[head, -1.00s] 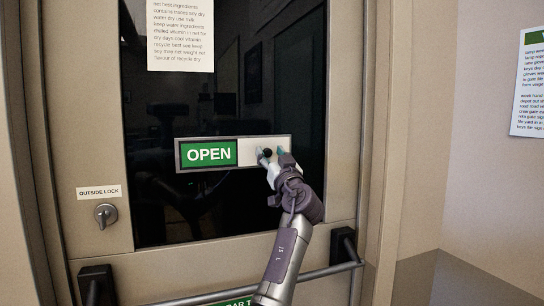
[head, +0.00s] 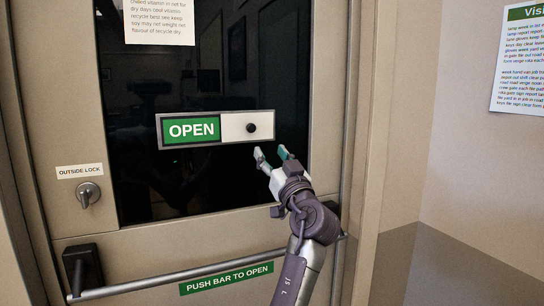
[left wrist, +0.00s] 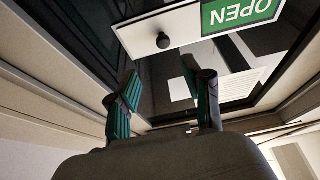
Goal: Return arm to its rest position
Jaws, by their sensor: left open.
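My left gripper (head: 272,156) is open and empty in front of the door's dark glass, just below and right of the sliding sign. The sign (head: 232,129) shows a green OPEN panel (head: 192,130) on its left and a white part with a black knob (head: 251,128) on its right. In the left wrist view the two green-padded fingers (left wrist: 160,98) stand apart with nothing between them. The sign's knob (left wrist: 163,41) shows beyond the fingertips, clear of them. My right gripper does not show.
A push bar (head: 215,270) crosses the door low down, behind my left arm. An outside lock (head: 88,194) sits at the left. A paper notice (head: 160,22) is on the glass and a poster (head: 518,62) hangs on the right wall. The space right of the door frame looks clear.

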